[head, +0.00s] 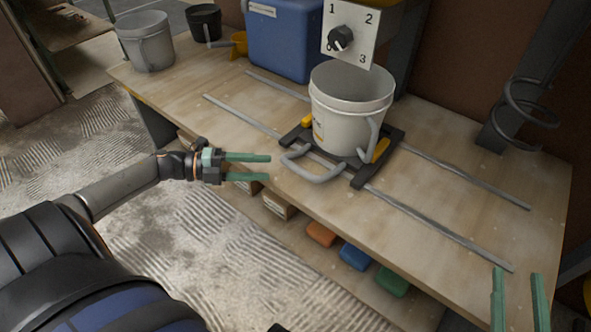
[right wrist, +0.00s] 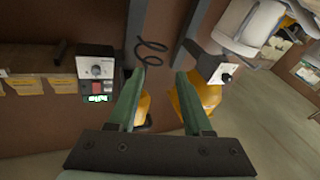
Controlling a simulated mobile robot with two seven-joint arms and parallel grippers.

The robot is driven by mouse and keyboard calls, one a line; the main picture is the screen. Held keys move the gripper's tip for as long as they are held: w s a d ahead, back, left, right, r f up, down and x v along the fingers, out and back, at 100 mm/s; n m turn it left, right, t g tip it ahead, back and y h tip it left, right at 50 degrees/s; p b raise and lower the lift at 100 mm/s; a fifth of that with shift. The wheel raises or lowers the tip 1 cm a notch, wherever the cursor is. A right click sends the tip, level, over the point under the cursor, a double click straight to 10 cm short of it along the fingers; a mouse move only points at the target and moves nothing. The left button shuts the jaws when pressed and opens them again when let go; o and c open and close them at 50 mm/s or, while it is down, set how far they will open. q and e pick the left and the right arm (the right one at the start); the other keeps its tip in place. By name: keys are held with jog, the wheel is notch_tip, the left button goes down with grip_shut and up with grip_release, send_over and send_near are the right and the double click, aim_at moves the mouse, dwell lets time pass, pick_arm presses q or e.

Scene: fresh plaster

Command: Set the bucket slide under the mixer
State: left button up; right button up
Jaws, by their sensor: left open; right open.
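The bucket slide (head: 360,182), a dark frame with yellow clamps and a grey loop handle (head: 316,175) at its front, sits across two metal rails on the bench. A white bucket (head: 340,112) stands upright on it. Part of the mixer, a yellow body (head: 393,18) with a numbered dial panel (head: 346,52), shows above and behind the bucket; its mixing end is not visible. My left gripper (head: 268,168) is open and empty, left of the loop handle and apart from it. My right gripper (head: 518,270) is open and empty at the lower right; its fingers also show in the right wrist view (right wrist: 164,78).
A blue box (head: 287,45), a grey bucket (head: 146,42), a black bucket (head: 204,22) and a yellow scoop (head: 239,43) stand at the back left. A wire coil (head: 525,102) hangs at the right. Coloured blocks lie below the bench front. The rails right of the slide are clear.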

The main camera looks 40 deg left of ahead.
aim_at(291, 169)
pick_arm(q)
jog(key=b+x, duration=0.1)
jog(key=x, duration=0.8)
pick_arm(e)
notch_tip(291, 169, up, 8)
jog(key=s+n+t+y, duration=0.2)
jog(key=y, duration=0.1)
jog(key=shift+s+a+n+t, duration=0.25)
jog(key=shift+a+n+t, duration=0.1)
jog(key=shift+n+t, duration=0.05)
pick_arm(q)
jog(key=shift+c, duration=0.4)
pick_arm(e)
jog(key=shift+r, duration=0.1)
pick_arm(q)
grip_shut()
